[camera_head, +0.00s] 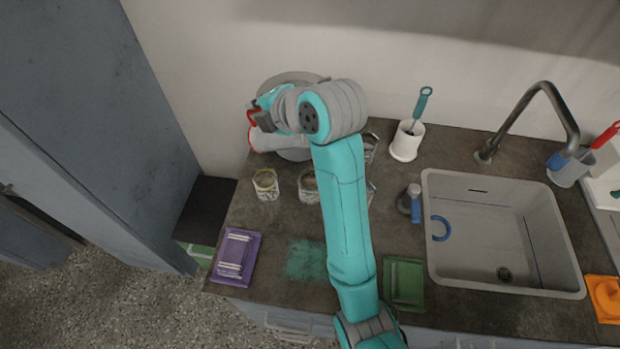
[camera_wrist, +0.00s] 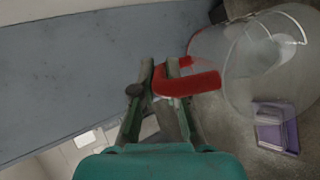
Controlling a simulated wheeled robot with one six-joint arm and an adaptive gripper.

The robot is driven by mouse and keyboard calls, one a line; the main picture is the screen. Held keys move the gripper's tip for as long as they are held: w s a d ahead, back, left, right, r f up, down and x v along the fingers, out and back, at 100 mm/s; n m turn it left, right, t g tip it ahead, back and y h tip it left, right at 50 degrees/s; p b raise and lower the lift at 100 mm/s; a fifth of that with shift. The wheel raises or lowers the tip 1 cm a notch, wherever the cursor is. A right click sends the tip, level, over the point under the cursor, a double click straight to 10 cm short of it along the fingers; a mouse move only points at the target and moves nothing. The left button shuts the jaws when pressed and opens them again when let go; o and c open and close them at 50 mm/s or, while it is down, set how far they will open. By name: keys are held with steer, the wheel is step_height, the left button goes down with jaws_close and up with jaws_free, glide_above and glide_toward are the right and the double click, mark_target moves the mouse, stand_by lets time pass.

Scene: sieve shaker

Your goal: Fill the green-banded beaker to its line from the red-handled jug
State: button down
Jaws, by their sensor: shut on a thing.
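The clear jug (camera_wrist: 240,65) shows in the wrist view, with its red handle (camera_wrist: 190,84) between the fingertips of my gripper (camera_wrist: 165,72). My gripper is shut on that handle. In the head view the jug (camera_head: 273,141) looks tilted, held up at the back left of the counter and partly behind my arm. A small glass beaker (camera_head: 265,186) stands upright in front of it, and a second beaker (camera_head: 308,188) stands to its right. More glassware is partly hidden behind my arm. I cannot tell which beaker has the green band, or see any fill line.
A large round grey thing (camera_head: 292,80) stands behind my gripper. A white pot with a teal-handled brush (camera_head: 407,141) and a sink (camera_head: 500,225) are on the right. A purple tray (camera_head: 236,255) and a green tray (camera_head: 404,284) lie near the front edge, with a teal patch between.

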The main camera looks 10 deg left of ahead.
mark_target(252, 129)
steer(key=shift+s+d+r+y, duration=0.1)
steer(key=shift+d+r+y, duration=0.4)
steer(key=shift+r+y, duration=0.15)
stand_by(2.9)
steer(key=a+f+h, duration=0.1)
steer(key=f+h, duration=0.1)
steer(key=a+f+g+h, duration=0.1)
steer(key=f, duration=0.1)
steer(key=shift+w+a+n+h, duration=0.3)
steer(key=shift+n+h, duration=0.05)
steer(key=shift+n, duration=0.05)
steer(key=shift+d, duration=0.15)
steer(key=shift+a+f+h, duration=0.45)
steer(key=shift+a+h, duration=0.05)
steer(key=w+a+f+n+g+h, duration=0.1)
steer(key=a+f+g+h, duration=0.1)
steer(key=a+f+h, duration=0.4)
steer(key=shift+w+f+n+h+b, duration=0.3)
steer(key=shift+f+n+h, duration=0.1)
steer(key=shift+f+h, duration=0.35)
